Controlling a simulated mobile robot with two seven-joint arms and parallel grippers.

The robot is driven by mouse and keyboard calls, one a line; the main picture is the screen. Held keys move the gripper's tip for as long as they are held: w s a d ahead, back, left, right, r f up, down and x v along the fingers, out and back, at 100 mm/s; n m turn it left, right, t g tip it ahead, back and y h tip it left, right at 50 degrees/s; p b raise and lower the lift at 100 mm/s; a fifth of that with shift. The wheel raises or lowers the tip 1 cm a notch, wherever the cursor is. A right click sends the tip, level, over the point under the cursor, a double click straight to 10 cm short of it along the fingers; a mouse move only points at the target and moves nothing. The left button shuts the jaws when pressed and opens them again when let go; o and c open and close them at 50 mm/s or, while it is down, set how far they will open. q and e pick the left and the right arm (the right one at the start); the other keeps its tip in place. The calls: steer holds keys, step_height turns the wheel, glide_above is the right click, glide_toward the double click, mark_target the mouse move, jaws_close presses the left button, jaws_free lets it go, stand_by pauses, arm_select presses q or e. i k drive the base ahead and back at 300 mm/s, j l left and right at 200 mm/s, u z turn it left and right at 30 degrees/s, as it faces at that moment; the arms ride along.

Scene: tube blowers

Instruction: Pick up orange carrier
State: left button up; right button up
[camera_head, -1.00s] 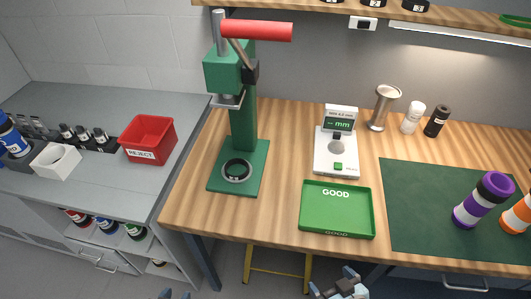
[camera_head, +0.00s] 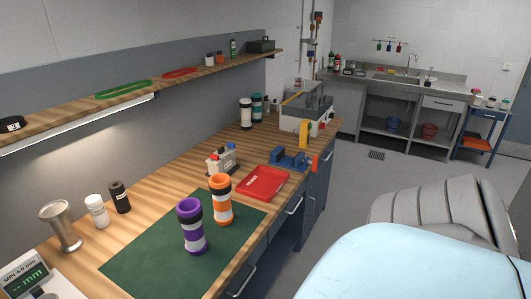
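The orange carrier (camera_head: 222,199) is an upright cylinder with orange ends and black and white bands. It stands on the green mat (camera_head: 140,262) on the wooden workbench. A similar purple carrier (camera_head: 192,228) stands upright just in front of it and to the left, close to it. Neither of my grippers shows in the head view at this moment, so nothing of mine is seen touching the orange carrier.
A red tray (camera_head: 264,184), a blue vise (camera_head: 290,158) and a small device with coloured knobs (camera_head: 221,159) sit beyond the carriers. A metal cup (camera_head: 61,228), a white bottle (camera_head: 97,212) and a black bottle (camera_head: 120,198) stand at the left. A shelf (camera_head: 150,87) overhangs the bench.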

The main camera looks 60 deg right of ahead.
mark_target(222, 201)
steer(key=z, duration=1.5)
